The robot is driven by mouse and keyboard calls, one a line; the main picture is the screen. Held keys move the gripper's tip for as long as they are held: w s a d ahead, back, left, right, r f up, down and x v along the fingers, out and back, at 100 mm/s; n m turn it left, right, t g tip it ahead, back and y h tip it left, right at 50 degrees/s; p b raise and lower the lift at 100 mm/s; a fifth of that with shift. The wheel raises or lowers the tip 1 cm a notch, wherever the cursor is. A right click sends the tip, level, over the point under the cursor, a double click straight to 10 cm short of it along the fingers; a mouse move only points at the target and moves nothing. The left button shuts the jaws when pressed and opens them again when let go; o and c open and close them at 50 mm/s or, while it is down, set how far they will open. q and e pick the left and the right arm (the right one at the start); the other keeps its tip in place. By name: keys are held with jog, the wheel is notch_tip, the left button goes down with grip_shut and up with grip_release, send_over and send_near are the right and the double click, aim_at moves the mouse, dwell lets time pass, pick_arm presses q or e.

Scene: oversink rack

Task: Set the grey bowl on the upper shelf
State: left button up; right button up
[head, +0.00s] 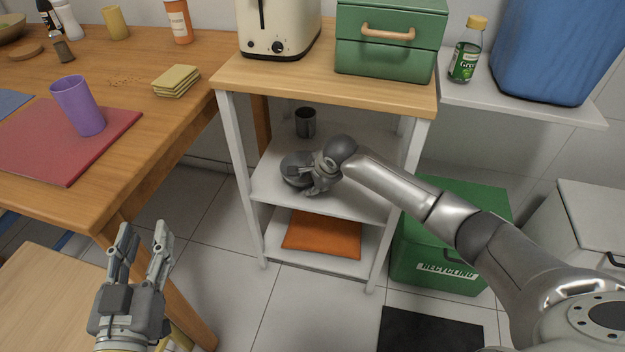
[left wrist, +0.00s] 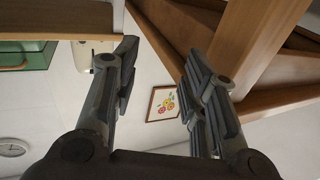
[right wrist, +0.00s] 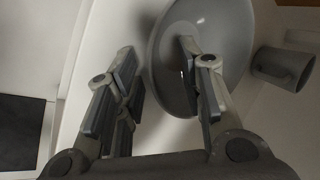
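The grey bowl (head: 291,170) is at the left part of the upper white shelf (head: 352,200) of the small rack, partly hidden by my right gripper (head: 318,186). In the right wrist view the bowl (right wrist: 225,35) shows its inside. My right gripper (right wrist: 165,85) is open there, with one finger over the bowl's inside and the other outside its rim. I cannot tell whether either finger touches it. My left gripper (head: 144,232) is open and empty, far from the rack, at the lower left.
A dark grey mug (head: 305,122) stands behind the bowl on the same shelf. An orange folded cloth (head: 322,234) lies on the lower shelf. The wooden top (head: 300,75) carries a toaster (head: 279,25) and a green box (head: 388,40). A green recycling bin (head: 430,262) stands at the right.

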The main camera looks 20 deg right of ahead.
jog(key=shift+s+r, duration=0.1)
jog(key=shift+r, duration=0.1)
jog(key=p+v, duration=0.5)
jog(key=v, duration=0.6)
jog(key=s+a+f+n+y, duration=0.1)
jog(key=s+a+f+n, duration=0.3)
jog(key=s, duration=0.3)
jog(key=s+a+f+n+y, duration=0.1)
jog(key=s+a+n, duration=0.3)
jog(key=s+n, duration=0.2)
pick_arm(q)
jog(key=s+a+f+g+y, duration=0.1)
jog(key=s+a+f+g, duration=0.1)
jog(key=s+f+g, duration=0.4)
jog(key=s+a+f+g+y, duration=0.2)
jog(key=s+f+g, duration=0.4)
jog(key=f, duration=0.4)
jog(key=shift+s+a+n+y, duration=0.3)
jog(key=shift+s+a+n, duration=0.1)
jog(key=shift+a, duration=0.45)
pick_arm(e)
jog(key=s+d+n+h, duration=0.1)
jog(key=s+n, duration=0.3)
jog(key=s, duration=0.4)
jog(key=s+d+n+h, duration=0.1)
jog(key=s+d+n, duration=0.2)
jog(key=s+n, duration=0.2)
jog(key=s, duration=0.3)
jog(key=shift+d+f, duration=0.3)
jog(key=shift+d, duration=0.05)
